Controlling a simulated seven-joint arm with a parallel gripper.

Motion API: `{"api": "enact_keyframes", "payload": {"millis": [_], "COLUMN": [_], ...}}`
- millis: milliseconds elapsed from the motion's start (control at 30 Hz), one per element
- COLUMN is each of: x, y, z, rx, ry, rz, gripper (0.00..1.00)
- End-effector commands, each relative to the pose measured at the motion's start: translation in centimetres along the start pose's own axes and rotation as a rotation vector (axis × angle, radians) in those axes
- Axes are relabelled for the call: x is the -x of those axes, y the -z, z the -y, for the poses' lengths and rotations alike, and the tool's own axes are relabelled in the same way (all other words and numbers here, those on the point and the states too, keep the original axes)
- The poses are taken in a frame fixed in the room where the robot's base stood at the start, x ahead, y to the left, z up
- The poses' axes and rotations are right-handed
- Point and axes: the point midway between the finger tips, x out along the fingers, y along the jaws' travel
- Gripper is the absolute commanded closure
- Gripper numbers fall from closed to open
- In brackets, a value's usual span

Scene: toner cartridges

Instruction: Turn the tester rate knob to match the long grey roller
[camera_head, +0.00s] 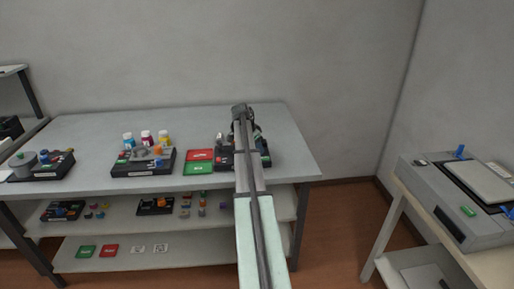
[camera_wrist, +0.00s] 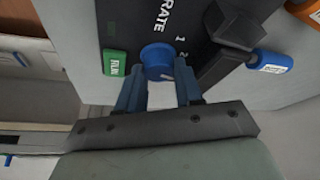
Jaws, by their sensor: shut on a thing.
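The tester is a black panel marked RATE (camera_wrist: 135,22) in the wrist view, with the digits 1 and 2 beside a round blue knob (camera_wrist: 158,57). My gripper (camera_wrist: 160,70) has its two blue fingers on either side of the knob and is shut on it. In the head view the black tester (camera_head: 224,160) sits near the right end of the table, and my arm covers its middle and hides the knob. A long grey roller cannot be made out for certain in either view.
A green RUN button (camera_wrist: 115,63) lies left of the knob. A dark raised holder (camera_wrist: 228,45) and a blue cylinder with a white label (camera_wrist: 271,62) are close on the right. Red (camera_head: 200,155) and green (camera_head: 198,168) mats lie left of the tester.

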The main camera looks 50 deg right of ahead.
Motion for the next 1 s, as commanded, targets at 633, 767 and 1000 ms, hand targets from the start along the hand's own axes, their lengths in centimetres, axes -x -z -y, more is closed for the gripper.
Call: {"api": "enact_keyframes", "payload": {"millis": [633,767,1000], "x": [0.01,0.00,0.00], "y": [0.01,0.00,-0.01], "z": [0.15,0.14,0.14], "rx": [-0.239,-0.244,-0.244], "ry": [-0.098,-0.100,-0.100], "rz": [0.001,0.001,0.001], "gripper": [0.95,0.95,0.95]}}
